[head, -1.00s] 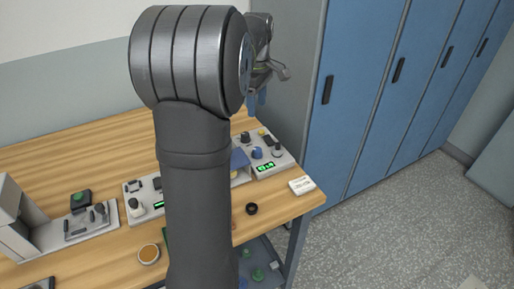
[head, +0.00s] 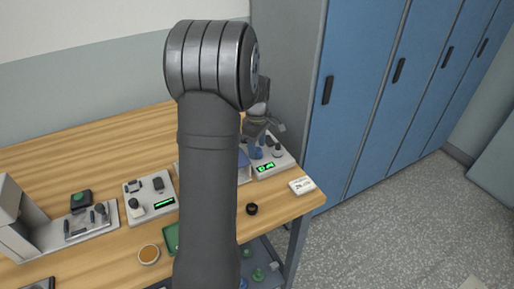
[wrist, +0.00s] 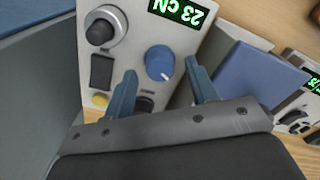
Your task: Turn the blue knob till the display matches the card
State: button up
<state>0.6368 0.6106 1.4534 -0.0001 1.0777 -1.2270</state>
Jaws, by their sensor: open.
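The blue knob (wrist: 159,63) sits on a pale control panel (wrist: 205,45), with a white pointer mark on its lower edge in the wrist view. My gripper (wrist: 160,68) is open, its blue fingers on either side of the knob with gaps, so it is not gripped. Whether the fingertips are down at knob height is unclear. The green display (wrist: 183,10) appears upside down in the wrist view and reads 23 cN; it also shows in the head view (head: 265,168). The white card (head: 301,186) lies at the table's right corner, its writing too small to read surely.
The same panel carries a dark round knob (wrist: 100,30), a black rocker switch (wrist: 102,72) and a yellow button (wrist: 100,99) near my left finger. A blue block-like surface (wrist: 262,75) stands beside it. A black ring (head: 252,209) lies near the table's front.

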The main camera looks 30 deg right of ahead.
jog(key=shift+f, duration=0.65)
jog(key=c, duration=1)
